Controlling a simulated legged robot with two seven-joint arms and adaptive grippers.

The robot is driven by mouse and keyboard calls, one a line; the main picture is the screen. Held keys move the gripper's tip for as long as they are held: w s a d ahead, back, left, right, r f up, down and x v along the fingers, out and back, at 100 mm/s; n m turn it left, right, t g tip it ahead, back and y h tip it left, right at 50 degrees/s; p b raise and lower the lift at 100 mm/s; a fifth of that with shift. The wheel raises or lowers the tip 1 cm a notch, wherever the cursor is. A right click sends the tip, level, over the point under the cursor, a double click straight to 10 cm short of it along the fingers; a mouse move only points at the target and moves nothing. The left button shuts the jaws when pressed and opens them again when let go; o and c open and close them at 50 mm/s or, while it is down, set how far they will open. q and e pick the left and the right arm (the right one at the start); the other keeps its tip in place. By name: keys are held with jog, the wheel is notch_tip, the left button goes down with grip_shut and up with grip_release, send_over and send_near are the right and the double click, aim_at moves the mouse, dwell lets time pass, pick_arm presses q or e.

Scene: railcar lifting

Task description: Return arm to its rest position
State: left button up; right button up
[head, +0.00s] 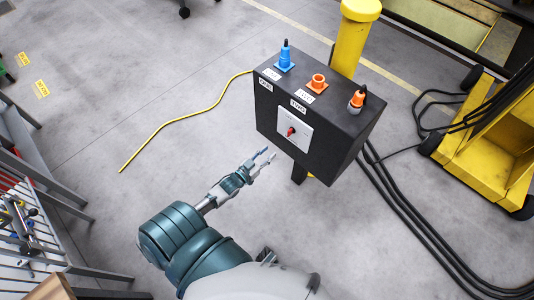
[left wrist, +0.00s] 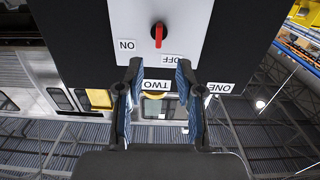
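My left gripper (head: 265,157) is in front of the black control box (head: 338,133), a little below and left of its switch panel. Its fingers are apart with nothing between them. In the left wrist view the open gripper (left wrist: 160,80) points at the box, and the white switch plate (left wrist: 125,25) with its red knob (left wrist: 158,34) lies beyond the fingertips. The knob also shows in the head view (head: 291,131). The fingers look clear of the knob. My right gripper is not in view.
The box top carries a blue plug (head: 286,57), an open orange socket (head: 318,82) and an orange plug (head: 357,99). A yellow post (head: 352,42) stands behind. Black cables (head: 405,225) run to the right by a yellow jack (head: 480,150).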

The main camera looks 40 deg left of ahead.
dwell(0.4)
pick_arm(q)
jog(key=s+d+f+g, duration=0.3)
jog(key=s+f+g, duration=0.15)
jog(key=f, duration=0.45)
jog(key=s+d+f+g, duration=0.3)
jog(key=s+d+f, duration=0.15)
jog(key=f, duration=0.45)
jog(key=s+d+f+g, duration=0.2)
jog(key=s+f+g, duration=0.1)
jog(key=s, duration=0.3)
jog(key=s+d+f+m+g, duration=0.1)
jog(key=s+d+f+g, duration=0.1)
jog(key=s, duration=0.5)
jog(key=s+d+f+g+y, duration=0.1)
jog(key=s+d+f+g, duration=0.2)
jog(key=s+f, duration=0.3)
jog(key=shift+s+d+f+m+g, duration=0.3)
jog(key=shift+d+g, duration=0.05)
jog(key=shift+d, duration=0.2)
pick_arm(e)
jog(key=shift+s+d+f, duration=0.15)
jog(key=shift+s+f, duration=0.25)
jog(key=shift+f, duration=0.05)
